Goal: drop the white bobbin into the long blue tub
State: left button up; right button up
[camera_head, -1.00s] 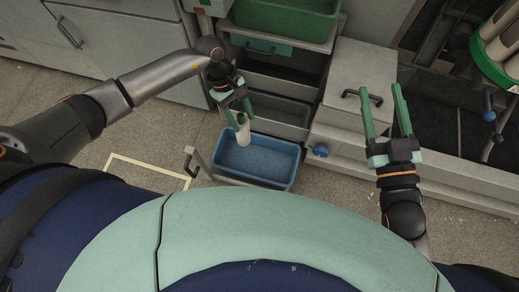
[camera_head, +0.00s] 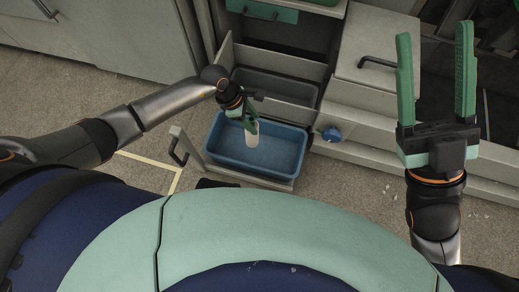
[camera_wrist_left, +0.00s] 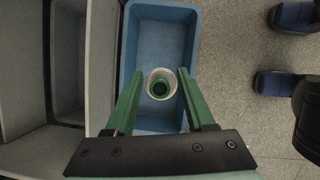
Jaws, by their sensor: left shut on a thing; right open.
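The white bobbin (camera_head: 253,139) hangs upright from my left gripper (camera_head: 251,125), which is shut on it. The tub (camera_wrist_left: 129,42) looks empty apart from that. My right gripper (camera_head: 436,85) is open and empty, pointing away at the right.
Floor is free at the left.

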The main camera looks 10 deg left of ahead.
pick_arm(q)
notch_tip(320, 180, down, 4)
jog(key=b, duration=0.3)
jog(key=shift+f, duration=0.25)
pick_arm(e)
jog(key=f, duration=0.4)
jog(key=shift+w+a+f, duration=0.1)
jog(key=shift+a+f, duration=0.15)
pick_arm(q)
jog(key=o, duration=1.3)
jog(key=shift+c, duration=0.2)
jog(key=p+v, duration=0.5)
jog(key=v, duration=0.7)
jog(key=shift+r+p, duration=0.25)
jog(key=shift+p, duration=0.05)
pick_arm(e)
notch_tip(320, 180, up, 6)
jog(key=shift+d+r, duration=0.25)
jog(key=shift+d, duration=0.15)
jog(key=shift+r, duration=0.1)
